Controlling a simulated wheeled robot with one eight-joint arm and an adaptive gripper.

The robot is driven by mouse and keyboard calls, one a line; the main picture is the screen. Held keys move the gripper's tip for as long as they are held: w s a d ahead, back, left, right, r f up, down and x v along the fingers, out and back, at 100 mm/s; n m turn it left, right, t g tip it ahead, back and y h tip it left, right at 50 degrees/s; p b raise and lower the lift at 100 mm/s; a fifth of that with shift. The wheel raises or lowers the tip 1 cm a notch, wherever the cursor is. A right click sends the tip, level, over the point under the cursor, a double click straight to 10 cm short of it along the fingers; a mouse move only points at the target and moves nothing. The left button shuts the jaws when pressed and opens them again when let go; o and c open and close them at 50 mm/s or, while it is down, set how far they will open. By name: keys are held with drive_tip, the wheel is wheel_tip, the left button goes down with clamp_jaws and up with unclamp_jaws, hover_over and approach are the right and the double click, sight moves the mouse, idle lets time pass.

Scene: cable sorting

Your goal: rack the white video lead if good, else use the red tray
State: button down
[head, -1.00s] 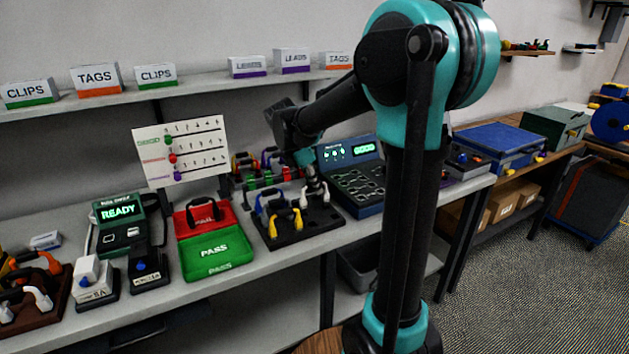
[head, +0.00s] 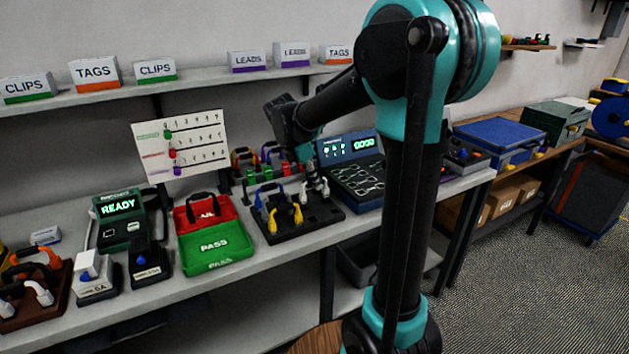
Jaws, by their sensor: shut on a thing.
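My gripper (head: 313,177) is at the right back part of a black stand (head: 290,236), shut on a white lead (head: 321,191). The lead's white end shows just below the jaws; whether it touches the stand I cannot tell. The stand also holds blue and yellow leads (head: 298,214). Behind it is a rack with several coloured leads (head: 245,160). The red tray (head: 189,213) stands to the left, behind a green tray marked PASS (head: 213,262).
A unit showing READY (head: 119,236) and two small devices stand at the left, beside a brown stand with orange and white leads (head: 30,315). A chart (head: 190,135) leans behind the trays. A shelf (head: 200,88) of labelled boxes runs above.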

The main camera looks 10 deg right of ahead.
drive_tip(key=shift+f, duration=0.9)
idle(1.4)
drive_tip(key=c, duration=1.4)
unclamp_jaws()
drive_tip(key=shift+c, duration=0.2)
drive_tip(key=shift+o, duration=0.5)
drive_tip(key=o, duration=0.5)
drive_tip(key=shift+c, duration=0.2)
drive_tip(key=shift+r, duration=4)
